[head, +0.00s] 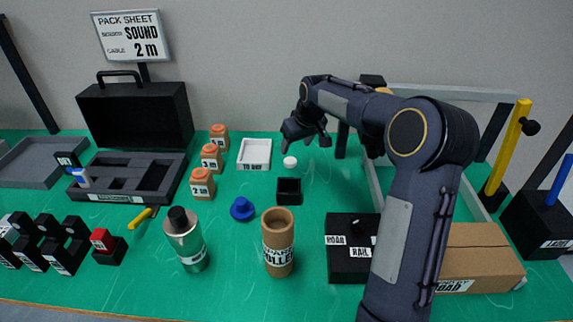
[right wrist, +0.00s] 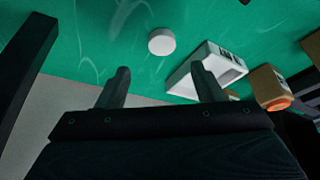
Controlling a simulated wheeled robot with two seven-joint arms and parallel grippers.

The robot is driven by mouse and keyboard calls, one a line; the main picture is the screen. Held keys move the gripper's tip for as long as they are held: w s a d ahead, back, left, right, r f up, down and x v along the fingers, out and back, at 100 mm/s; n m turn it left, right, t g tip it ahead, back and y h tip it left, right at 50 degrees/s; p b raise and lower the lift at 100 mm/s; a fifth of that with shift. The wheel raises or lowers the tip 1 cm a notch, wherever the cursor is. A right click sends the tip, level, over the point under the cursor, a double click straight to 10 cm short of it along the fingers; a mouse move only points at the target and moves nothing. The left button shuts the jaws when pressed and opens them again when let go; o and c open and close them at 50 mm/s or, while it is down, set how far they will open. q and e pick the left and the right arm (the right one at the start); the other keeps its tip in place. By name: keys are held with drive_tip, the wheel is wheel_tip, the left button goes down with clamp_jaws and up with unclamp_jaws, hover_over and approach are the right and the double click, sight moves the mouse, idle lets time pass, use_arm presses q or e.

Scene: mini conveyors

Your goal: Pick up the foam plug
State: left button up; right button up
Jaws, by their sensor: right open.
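The foam plug, a small white round piece (head: 290,162), lies on the green table in the head view, just behind a small black open box (head: 289,190). It also shows in the right wrist view (right wrist: 162,41), beyond the fingertips and roughly in line with the gap between them. My right gripper (head: 310,142) is open and empty, above and behind the plug, apart from it. Its two spread fingers (right wrist: 160,72) show in the right wrist view. My left gripper is not in view.
A white tray (head: 254,168) stands left of the plug, with several orange-capped bottles (head: 211,157) beyond it. A blue knob (head: 242,209), a metal canister (head: 186,240) and a cardboard tube (head: 278,243) stand nearer. A black box (head: 350,262) and a carton (head: 480,255) are right.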

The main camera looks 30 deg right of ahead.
sight(290, 160)
drive_tip(key=shift+x, duration=0.9)
drive_tip(key=x, duration=0.5)
drive_tip(key=shift+a+f, duration=0.2)
drive_tip(key=shift+s, duration=0.1)
drive_tip(key=c, duration=1.1)
drive_tip(key=shift+o, duration=0.2)
drive_tip(key=shift+r, duration=0.1)
